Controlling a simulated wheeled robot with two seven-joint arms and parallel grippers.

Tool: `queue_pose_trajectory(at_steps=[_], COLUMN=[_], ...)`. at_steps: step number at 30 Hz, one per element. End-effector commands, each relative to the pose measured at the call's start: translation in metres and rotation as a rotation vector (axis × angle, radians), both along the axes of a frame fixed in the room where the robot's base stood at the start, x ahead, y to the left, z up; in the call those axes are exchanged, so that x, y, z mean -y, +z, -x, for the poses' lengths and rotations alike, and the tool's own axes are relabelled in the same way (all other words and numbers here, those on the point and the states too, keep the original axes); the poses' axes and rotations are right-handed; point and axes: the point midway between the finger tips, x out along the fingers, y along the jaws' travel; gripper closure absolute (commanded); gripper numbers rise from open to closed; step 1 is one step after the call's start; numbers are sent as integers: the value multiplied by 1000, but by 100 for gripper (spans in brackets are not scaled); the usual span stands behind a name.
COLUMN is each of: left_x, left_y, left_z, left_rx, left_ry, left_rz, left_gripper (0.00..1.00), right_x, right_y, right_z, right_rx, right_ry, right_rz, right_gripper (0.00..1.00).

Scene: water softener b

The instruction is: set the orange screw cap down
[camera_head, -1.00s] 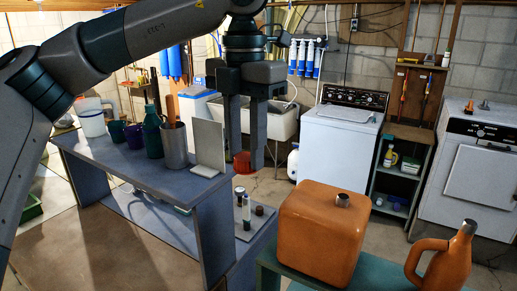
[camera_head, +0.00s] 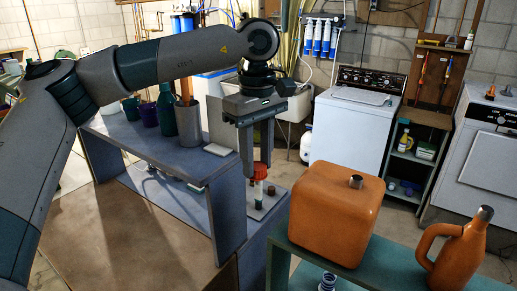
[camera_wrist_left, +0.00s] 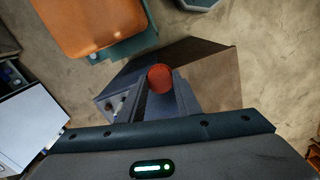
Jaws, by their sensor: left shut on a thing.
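My left gripper (camera_head: 257,165) points down and is shut on the orange-red screw cap (camera_head: 260,172). The cap shows between the fingertips in the wrist view (camera_wrist_left: 160,78). In the head view it appears just above a small white-sided vial (camera_head: 258,191) on a grey tray; I cannot tell whether they touch. An orange jerry can (camera_head: 325,215) with an open metal neck stands on a teal bench to the right; it shows in part in the wrist view (camera_wrist_left: 88,25). My right gripper is not in view.
The grey tray (camera_wrist_left: 107,104) also holds dark caps or pegs. A raised grey shelf (camera_head: 229,215) stands to the left, with cups, a green bottle (camera_head: 167,108) and a metal cylinder (camera_head: 189,125). An orange jug (camera_head: 455,258) stands at the right of the teal bench (camera_head: 395,258).

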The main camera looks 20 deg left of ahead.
Motion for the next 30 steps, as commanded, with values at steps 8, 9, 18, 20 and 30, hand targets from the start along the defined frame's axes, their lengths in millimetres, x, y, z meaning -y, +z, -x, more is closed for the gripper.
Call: queue_pose_trajectory(at_steps=[8, 9, 18, 20, 30], left_x=[-13, -15, -35, -37, -45], left_y=[-41, -48, -136, -149, -183], left_z=[-13, -15, -25, -26, -28], left_rx=[0, -1, 1, 2, 2], left_ry=[-458, -522, -921, -953, -1020], left_rz=[0, 1, 1, 1, -2], left_gripper=[99, 99, 99, 99, 99], right_x=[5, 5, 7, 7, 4], right_y=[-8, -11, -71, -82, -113], right_z=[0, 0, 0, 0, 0], right_rx=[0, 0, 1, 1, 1], right_ry=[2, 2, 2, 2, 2], right_rz=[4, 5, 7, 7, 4], right_gripper=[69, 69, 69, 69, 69])
